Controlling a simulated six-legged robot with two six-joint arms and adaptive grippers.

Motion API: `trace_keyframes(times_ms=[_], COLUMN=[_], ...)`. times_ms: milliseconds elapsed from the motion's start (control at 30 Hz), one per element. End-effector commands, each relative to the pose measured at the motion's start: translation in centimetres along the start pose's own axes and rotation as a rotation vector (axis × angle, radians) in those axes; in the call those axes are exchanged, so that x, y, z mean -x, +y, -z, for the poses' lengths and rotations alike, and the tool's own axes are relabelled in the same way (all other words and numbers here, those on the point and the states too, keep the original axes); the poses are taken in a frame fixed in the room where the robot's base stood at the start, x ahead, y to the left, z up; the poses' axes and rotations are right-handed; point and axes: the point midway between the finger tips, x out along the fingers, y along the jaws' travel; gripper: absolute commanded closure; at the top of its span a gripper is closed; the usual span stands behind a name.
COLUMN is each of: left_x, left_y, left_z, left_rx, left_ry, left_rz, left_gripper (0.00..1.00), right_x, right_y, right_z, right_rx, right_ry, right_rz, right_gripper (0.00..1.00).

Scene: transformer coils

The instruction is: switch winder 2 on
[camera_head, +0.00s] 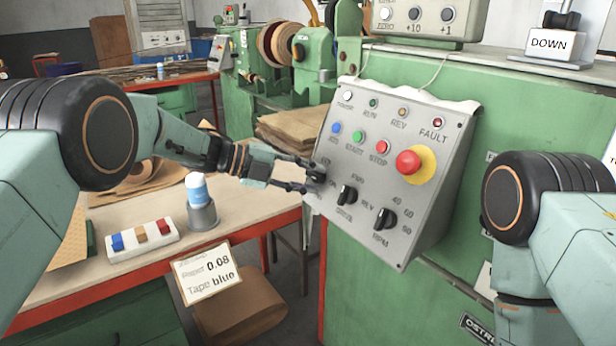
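A grey sloped control panel (400,165) is fixed to a green machine. It has a blue button (336,128), a green START button (357,137), a red STOP button (382,147) and a red mushroom button (408,162) on a yellow disc. Below are black rotary knobs, a middle one (347,194) and a right one (385,218) marked RPM. My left gripper (314,176) is at the panel's left edge, fingers apart, by a dark knob-like shape they partly hide. I cannot tell whether they touch it. My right gripper is out of view; my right arm shows at the right.
A wooden-topped bench (100,255) stands left, with a grey cup (202,214) holding a white-and-blue roll and a white tray (142,240) of coloured blocks. A paper sign (207,272) hangs at its front. A DOWN box (551,44) sits top right.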

Motion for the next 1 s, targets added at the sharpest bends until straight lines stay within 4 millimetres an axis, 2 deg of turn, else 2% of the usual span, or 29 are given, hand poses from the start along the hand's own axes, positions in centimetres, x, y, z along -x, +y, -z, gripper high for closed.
trace_keyframes(times_ms=[167, 600, 800, 1000], left_x=[1.5, 9.9, 11.7, 12.0], left_y=[-0.1, 0.1, 0.2, 0.2], left_z=[-0.1, -0.4, -0.5, -0.5], left_rx=[0.0, 0.003, 0.003, 0.004], left_ry=[-0.002, -0.002, -0.001, 0.0], left_rz=[0.0, 0.003, 0.002, 0.001], left_gripper=[0.67, 0.67, 0.67, 0.67], right_x=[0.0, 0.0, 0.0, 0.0], right_y=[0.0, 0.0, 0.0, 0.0], right_z=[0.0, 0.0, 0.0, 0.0], right_rx=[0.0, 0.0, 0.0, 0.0], right_ry=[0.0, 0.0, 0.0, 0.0], right_rz=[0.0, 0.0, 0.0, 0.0], right_gripper=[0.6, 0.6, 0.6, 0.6])
